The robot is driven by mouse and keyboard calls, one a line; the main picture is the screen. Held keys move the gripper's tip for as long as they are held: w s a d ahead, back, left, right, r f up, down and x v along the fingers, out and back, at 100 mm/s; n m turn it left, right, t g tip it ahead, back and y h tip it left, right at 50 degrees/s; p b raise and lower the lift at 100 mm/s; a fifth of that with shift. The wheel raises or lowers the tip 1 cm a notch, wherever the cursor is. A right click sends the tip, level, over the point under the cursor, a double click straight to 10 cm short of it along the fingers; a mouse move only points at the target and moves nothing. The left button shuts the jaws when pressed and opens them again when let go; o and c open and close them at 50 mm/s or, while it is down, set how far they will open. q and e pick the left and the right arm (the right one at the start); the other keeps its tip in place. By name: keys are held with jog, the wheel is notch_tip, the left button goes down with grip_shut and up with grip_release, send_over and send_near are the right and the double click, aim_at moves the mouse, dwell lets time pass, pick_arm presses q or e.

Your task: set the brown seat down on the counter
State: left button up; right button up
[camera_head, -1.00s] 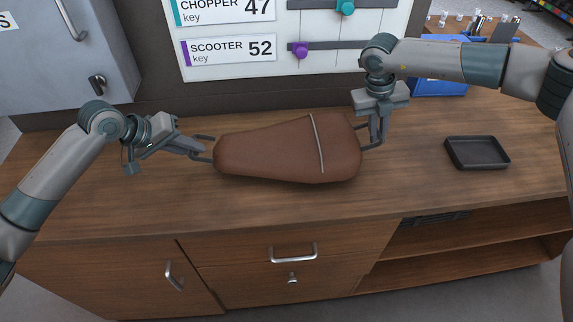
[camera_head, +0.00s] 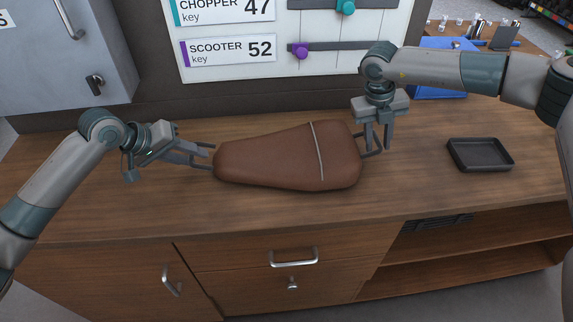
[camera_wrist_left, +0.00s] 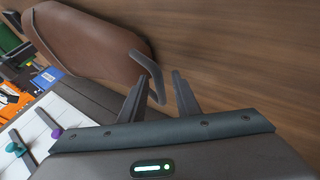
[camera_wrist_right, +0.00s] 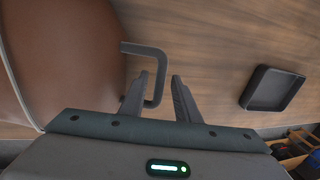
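The brown seat (camera_head: 275,160) lies flat on the wooden counter (camera_head: 240,212), wide end to the right, with a pale strap across it. A dark bracket sticks out at each end; the right-end bracket (camera_wrist_right: 153,52) shows clearly in the right wrist view, the left-end bracket (camera_wrist_left: 150,70) in the left wrist view. My left gripper (camera_head: 212,156) is open at the seat's narrow end, fingers either side of the bracket bar with gaps. My right gripper (camera_head: 377,145) points down at the wide end, open, its fingers on either side of that bracket's bar without visible grip.
A black tray (camera_head: 480,154) sits on the counter to the right. A blue bin (camera_head: 440,68) stands at the back right. A white key board (camera_head: 235,75) is behind the counter, and a grey cabinet (camera_head: 85,45) is at the back left. The counter's front strip is clear.

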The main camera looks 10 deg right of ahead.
pick_arm(q)
jog(key=shift+r, duration=0.15)
jog(key=v, duration=1.2)
pick_arm(e)
notch_tip(320, 180, up, 12)
jog(key=a, duration=0.2)
jog(key=shift+a, duration=0.2)
dwell(0.3)
jog(key=shift+f, duration=0.15)
dwell(0.4)
